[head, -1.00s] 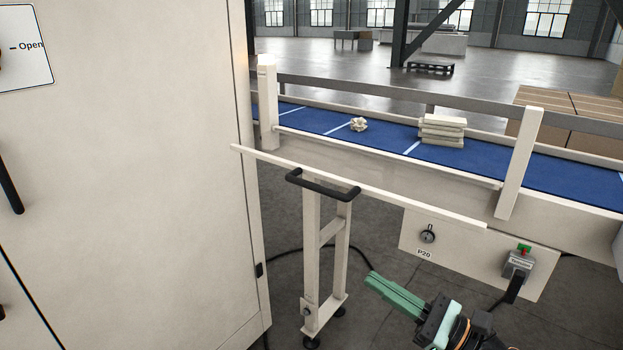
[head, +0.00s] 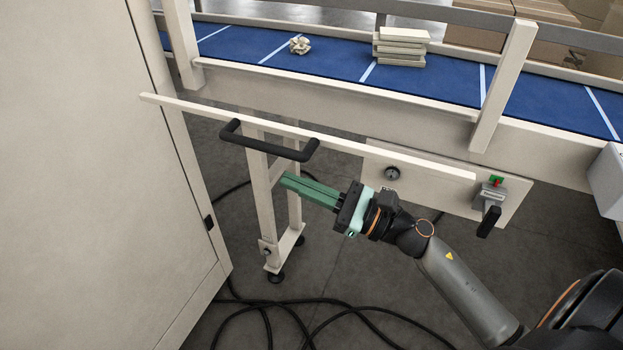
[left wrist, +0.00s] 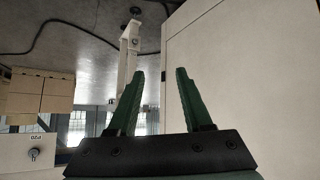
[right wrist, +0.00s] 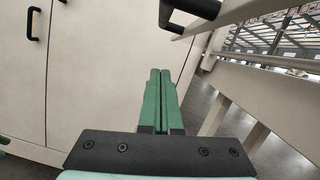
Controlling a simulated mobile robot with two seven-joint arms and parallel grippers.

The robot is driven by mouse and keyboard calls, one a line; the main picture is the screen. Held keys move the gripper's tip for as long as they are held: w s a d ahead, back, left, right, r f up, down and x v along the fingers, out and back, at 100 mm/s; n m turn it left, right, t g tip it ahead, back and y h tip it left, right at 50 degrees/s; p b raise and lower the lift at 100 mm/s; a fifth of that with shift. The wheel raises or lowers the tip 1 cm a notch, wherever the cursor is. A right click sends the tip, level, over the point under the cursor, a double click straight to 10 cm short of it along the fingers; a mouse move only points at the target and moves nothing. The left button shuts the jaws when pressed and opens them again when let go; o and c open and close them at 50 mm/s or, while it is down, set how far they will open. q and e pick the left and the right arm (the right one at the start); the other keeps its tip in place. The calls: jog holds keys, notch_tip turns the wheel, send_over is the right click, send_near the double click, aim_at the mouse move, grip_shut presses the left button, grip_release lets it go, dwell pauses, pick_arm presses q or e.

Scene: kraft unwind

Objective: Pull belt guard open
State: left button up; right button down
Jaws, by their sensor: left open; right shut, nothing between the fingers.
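The belt guard (head: 400,153) is a long cream bar in front of the conveyor in the head view. Its black U-shaped handle (head: 268,148) projects toward me near the left part. The handle also shows at the top of the right wrist view (right wrist: 199,8). My right gripper (head: 284,181), with green fingers, is shut and empty. In the head view its tips appear just below the handle's right end, apart from it. In the right wrist view its fingers (right wrist: 160,71) are together. My left gripper (left wrist: 159,72) is open and empty in the left wrist view, beside a pale cabinet wall.
A tall cream cabinet (head: 75,180) stands at the left. A blue conveyor belt (head: 330,55) carries a stack of pale slabs (head: 400,47) and a crumpled piece (head: 300,46). A control plate (head: 430,180) has a knob and switch. Black cables (head: 330,302) lie on the floor.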

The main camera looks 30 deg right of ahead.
aim_at(261, 124)
pick_arm(q)
jog(key=shift+s+a+r+p, duration=0.2)
jog(key=shift+a+r+p, duration=0.35)
jog(key=shift+p, duration=0.4)
jog(key=shift+s+a+r+p, duration=0.2)
jog(key=shift+a+r+p, duration=0.3)
jog(key=shift+p, duration=0.45)
pick_arm(e)
jog(key=w+a+r, duration=0.3)
jog(key=a+r, duration=0.1)
jog(key=r, duration=0.1)
pick_arm(q)
jog(key=shift+r, duration=0.1)
pick_arm(e)
jog(key=shift+w+r, duration=0.1)
jog(key=shift+r, duration=0.05)
